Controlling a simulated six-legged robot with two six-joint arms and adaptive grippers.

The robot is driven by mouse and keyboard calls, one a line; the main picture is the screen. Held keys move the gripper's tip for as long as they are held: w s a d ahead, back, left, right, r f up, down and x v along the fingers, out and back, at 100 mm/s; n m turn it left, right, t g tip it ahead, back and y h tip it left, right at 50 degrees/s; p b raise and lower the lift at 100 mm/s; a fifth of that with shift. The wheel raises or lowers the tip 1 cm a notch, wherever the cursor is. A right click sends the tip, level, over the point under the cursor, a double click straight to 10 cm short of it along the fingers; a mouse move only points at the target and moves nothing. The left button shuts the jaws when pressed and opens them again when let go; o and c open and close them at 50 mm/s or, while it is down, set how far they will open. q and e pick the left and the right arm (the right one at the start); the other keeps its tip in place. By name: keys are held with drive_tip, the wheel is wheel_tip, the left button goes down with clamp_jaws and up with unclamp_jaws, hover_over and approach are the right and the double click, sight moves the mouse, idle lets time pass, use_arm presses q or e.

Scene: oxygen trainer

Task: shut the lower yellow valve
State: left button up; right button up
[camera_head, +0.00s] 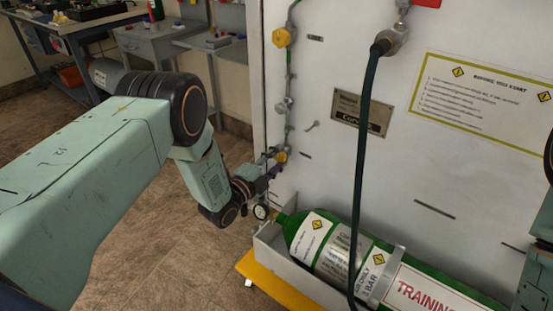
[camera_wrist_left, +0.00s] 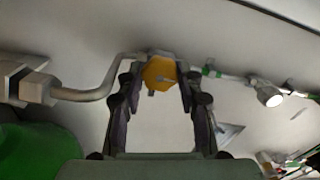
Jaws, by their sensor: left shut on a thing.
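The lower yellow valve (camera_head: 281,156) sits low on the pipe along the left edge of the white panel. In the left wrist view its yellow knob (camera_wrist_left: 160,73) lies between my two fingertips. My left gripper (camera_head: 270,165) is at this valve and shut on it, with a finger on either side in the wrist view (camera_wrist_left: 158,85). The upper yellow valve (camera_head: 282,37) is higher on the same pipe, clear of my arm. My right gripper is out of view; only part of my right arm shows at the right edge.
A green gas cylinder (camera_head: 330,246) lies in a tray below the panel, close under my left gripper. A dark hose (camera_head: 362,150) hangs down the panel's front. A small gauge (camera_head: 261,211) is just below the gripper. Workbenches (camera_head: 75,25) stand at back left.

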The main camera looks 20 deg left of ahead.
use_arm(q)
drive_tip(key=o, duration=1.2)
drive_tip(key=shift+c, duration=0.2)
